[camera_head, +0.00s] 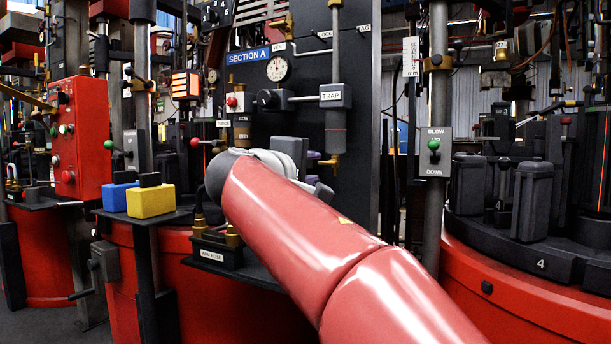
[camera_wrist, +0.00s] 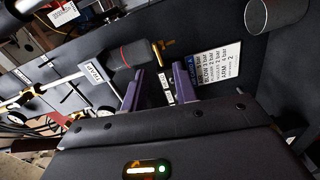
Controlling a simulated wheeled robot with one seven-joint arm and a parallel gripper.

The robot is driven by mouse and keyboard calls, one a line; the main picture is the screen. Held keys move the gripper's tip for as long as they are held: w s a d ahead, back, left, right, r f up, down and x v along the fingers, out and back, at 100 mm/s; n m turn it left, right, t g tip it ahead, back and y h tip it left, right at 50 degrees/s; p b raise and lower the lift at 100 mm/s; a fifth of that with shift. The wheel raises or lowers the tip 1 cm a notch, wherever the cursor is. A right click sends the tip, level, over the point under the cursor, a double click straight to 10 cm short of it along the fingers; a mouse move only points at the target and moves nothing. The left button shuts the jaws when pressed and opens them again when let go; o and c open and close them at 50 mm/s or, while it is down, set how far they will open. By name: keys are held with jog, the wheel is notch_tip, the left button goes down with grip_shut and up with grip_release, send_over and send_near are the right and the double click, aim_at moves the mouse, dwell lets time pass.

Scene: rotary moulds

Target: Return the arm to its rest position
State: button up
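My red arm (camera_head: 310,235) reaches from the lower right up toward the black SECTION A panel (camera_head: 355,60) in the head view. My gripper (camera_head: 318,160) is mostly hidden behind the arm's far end, with only purple bits showing. In the wrist view, the two purple fingers of my gripper (camera_wrist: 160,85) stand apart with nothing between them. They point at the dark panel, near a grey cylinder with a red ring (camera_wrist: 127,56) and a white printed placard (camera_wrist: 212,67).
A yellow block (camera_head: 150,202) and a blue block (camera_head: 117,196) sit on a ledge left of the arm. A red control box (camera_head: 80,140) stands further left. A BLOW/DOWN switch box (camera_head: 434,155) is on a post to the right. The surroundings are crowded.

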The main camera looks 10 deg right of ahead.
jog(key=s+d+f+m+g+y+p, duration=0.5)
jog(key=s+d+f, duration=0.3)
jog(key=s+f, duration=0.55)
jog(key=s+a+f+m+g+y+p, duration=0.1)
jog(key=s+f+m+g+y+p, duration=0.1)
jog(key=s+f, duration=0.5)
jog(key=s+a+f+m+g+y+p, duration=0.1)
jog(key=s+f+m+g+y+p, duration=0.1)
jog(key=s+f, duration=0.6)
jog(key=shift+s+a+f+m+y+p, duration=0.3)
jog(key=shift+s+a+m+y+p, duration=0.15)
jog(key=shift+s+y, duration=0.45)
